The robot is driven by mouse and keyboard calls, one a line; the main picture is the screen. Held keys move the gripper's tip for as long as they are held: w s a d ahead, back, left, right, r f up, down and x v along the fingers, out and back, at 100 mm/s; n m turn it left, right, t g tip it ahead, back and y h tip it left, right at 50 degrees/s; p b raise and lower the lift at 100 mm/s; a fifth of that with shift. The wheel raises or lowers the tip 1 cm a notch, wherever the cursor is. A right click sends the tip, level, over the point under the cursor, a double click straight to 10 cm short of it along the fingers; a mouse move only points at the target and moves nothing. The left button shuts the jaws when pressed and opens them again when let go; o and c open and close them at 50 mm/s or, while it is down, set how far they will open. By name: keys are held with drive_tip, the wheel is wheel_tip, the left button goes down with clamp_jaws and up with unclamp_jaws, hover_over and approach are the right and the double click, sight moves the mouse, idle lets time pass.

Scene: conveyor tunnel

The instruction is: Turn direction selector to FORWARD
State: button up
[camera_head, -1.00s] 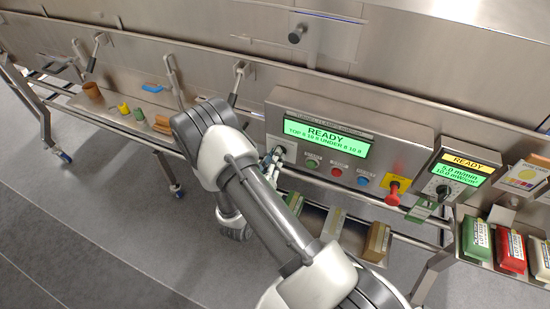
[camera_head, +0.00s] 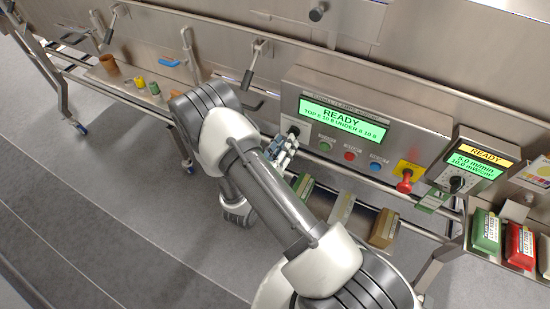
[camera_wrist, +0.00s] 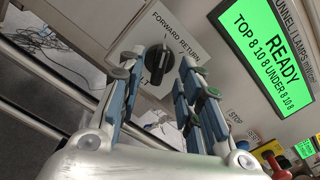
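The direction selector is a black rotary knob (camera_wrist: 157,60) on the steel panel, under the words FORWARD on the left and RETURN on the right. Its raised grip stands near upright in the wrist view. I cannot tell for certain which word it points at. In the head view the selector (camera_head: 294,131) is a small dark spot at the control box's left end. My gripper (camera_wrist: 160,72) is open, with its blue-grey fingers to the left and right of the knob and a gap on both sides. In the head view my gripper (camera_head: 284,147) is just below the selector.
The control box's green display (camera_head: 343,122) reads READY. Green (camera_head: 325,146), red (camera_head: 349,156) and blue (camera_head: 376,163) buttons and a red emergency stop (camera_head: 404,185) lie to the right. Coloured boxes rest on a lower shelf. A lever (camera_head: 252,78) stands left of the box.

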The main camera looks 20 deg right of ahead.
drive_tip(key=v, duration=0.9)
